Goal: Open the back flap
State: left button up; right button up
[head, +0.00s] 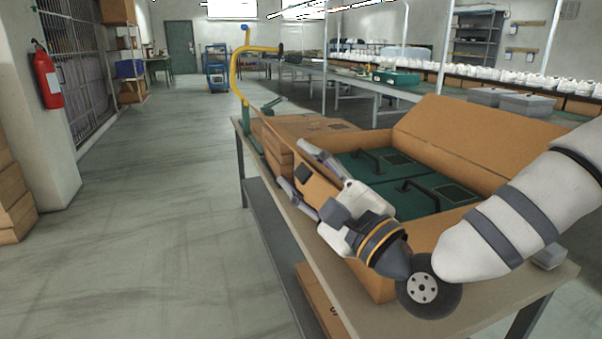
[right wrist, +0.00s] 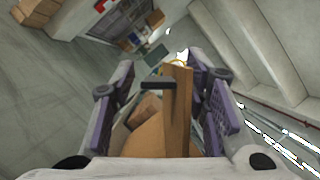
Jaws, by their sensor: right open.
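A large open cardboard box (head: 460,145) stands on the workbench, and one wide flap is raised and leans outward on its far right side. Two green cases with dark handles (head: 390,165) lie inside it. My right gripper (head: 293,165) is open at the box's left side, with its fingers on either side of an upright cardboard panel. In the right wrist view this panel (right wrist: 178,120) shows nearly edge-on between the spread fingers (right wrist: 162,68), nearer the right one. I cannot tell whether a finger touches it. My forearm and gripper hide part of the box's near side. My left gripper is out of view.
The workbench (head: 365,325) continues under the box, with more flat cardboard (head: 300,127) behind it. A yellow bent pipe (head: 240,80) rises at the bench's far end. A line of white shoes (head: 510,78) runs behind. The floor at left (head: 150,230) is clear.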

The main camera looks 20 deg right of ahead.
jog(key=shift+w+a, duration=0.1)
jog(key=shift+w, duration=0.1)
grip_shut()
jog(key=d+r+m+h, duration=0.1)
jog(key=d+r+m, duration=0.1)
jog(key=d+r+m+t+h, duration=0.1)
jog(key=m, duration=0.2)
jog(key=shift+d+r+t+p, duration=0.3)
jog(key=shift+d+r+p, duration=0.05)
jog(key=shift+d+r, duration=0.05)
grip_release()
notch_tip(320, 180, up, 10)
